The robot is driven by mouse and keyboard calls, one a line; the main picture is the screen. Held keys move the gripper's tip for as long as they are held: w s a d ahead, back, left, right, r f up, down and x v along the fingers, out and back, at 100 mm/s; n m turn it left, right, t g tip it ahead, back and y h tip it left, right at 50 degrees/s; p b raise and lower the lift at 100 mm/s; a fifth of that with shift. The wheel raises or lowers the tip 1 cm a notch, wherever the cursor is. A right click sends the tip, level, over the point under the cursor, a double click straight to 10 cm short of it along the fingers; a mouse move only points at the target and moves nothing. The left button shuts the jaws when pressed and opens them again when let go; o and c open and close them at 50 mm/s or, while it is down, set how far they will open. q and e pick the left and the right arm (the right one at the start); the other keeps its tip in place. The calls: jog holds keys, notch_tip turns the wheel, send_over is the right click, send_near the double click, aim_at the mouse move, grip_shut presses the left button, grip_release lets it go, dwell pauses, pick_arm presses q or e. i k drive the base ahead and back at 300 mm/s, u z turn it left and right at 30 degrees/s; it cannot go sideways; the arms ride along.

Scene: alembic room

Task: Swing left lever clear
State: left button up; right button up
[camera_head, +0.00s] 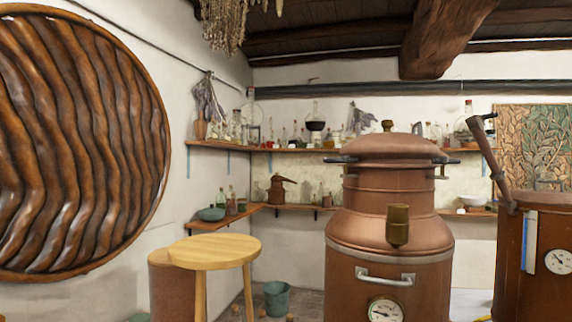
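A large copper still (390,220) stands right of the middle, with a domed copper lid (391,146) on its neck. A short dark left lever (341,160) sticks out level to the left at the lid's lower edge. A matching dark right lever (449,161) sticks out on the right side. How the levers bear on the lid is too small to tell. A brass fitting (398,226), a light metal handle (385,277) and a round gauge (385,310) are on the still's front. Neither of my grippers is in view.
A wooden stool (213,252) stands left of the still, with a bucket (277,298) on the floor behind. A second copper vessel (540,265) with a slanted arm (491,165) stands close on the right. Shelves (290,150) of glassware line the back wall.

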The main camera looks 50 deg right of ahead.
aim_at(344, 159)
jog(key=i, duration=0.15)
jog(key=z, duration=1.35)
